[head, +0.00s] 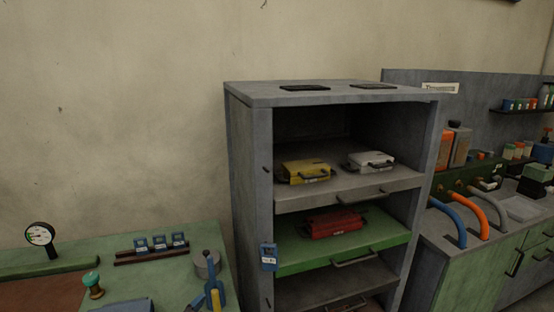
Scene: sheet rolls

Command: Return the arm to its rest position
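Neither of my grippers shows in the head view, and no part of my arms can be made out. Whether they are open or shut is hidden. A grey open-front cabinet (236,180) stands in the middle of the view. A yellow case (306,170) and a white case (371,161) lie on its upper shelf (345,193). A red case (333,222) lies on the green shelf (310,258) below.
A green bench (200,234) on the left holds a round gauge (40,235), a small rack (152,248) and blue and yellow tools (215,288). On the right, a counter (450,240) has blue, orange and grey hoses. A plain wall (120,100) is behind.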

